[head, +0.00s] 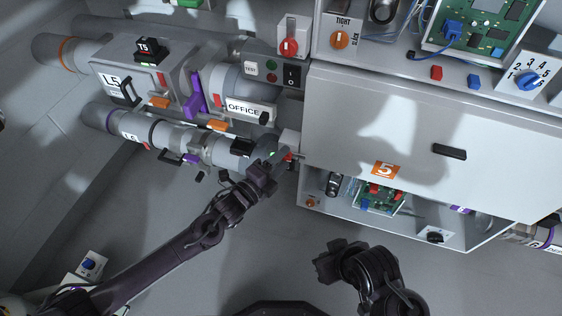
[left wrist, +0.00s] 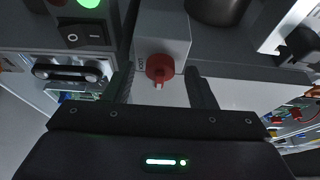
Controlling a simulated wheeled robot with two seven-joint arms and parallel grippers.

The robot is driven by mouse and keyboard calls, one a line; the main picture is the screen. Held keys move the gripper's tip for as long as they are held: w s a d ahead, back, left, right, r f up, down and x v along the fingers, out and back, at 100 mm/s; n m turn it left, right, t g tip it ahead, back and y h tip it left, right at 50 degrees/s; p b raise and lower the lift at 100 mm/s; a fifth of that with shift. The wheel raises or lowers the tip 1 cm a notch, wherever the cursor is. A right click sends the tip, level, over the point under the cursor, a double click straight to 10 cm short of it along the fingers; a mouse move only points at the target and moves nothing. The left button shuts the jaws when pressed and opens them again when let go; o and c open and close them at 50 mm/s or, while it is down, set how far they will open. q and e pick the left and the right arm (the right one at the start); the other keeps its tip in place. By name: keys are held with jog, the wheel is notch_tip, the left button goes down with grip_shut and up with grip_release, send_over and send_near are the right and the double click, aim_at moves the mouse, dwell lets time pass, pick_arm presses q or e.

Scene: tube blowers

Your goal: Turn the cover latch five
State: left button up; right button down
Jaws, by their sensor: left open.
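The large grey cover (head: 380,120) carries an orange label with a 5 (head: 385,170) near its lower edge. At its left edge is a small grey box with a red knob (head: 289,158), mostly hidden behind my left gripper (head: 275,162). In the left wrist view the red knob (left wrist: 159,68) sits on the grey box (left wrist: 162,28), with a small marking beside it that I cannot read surely. The open fingers of my left gripper (left wrist: 163,88) stand either side of the knob's line, apart from it. My right gripper (head: 326,265) is low in the middle, away from the cover.
A black handle (head: 450,151) sits on the cover. Below is an open bay with a green circuit board (head: 380,195) and a black knob (head: 435,237). Pipes and the OFFICE unit (head: 250,108) crowd the left. A switch panel (head: 275,72) is above.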

pick_arm(q)
jog(key=c, duration=1)
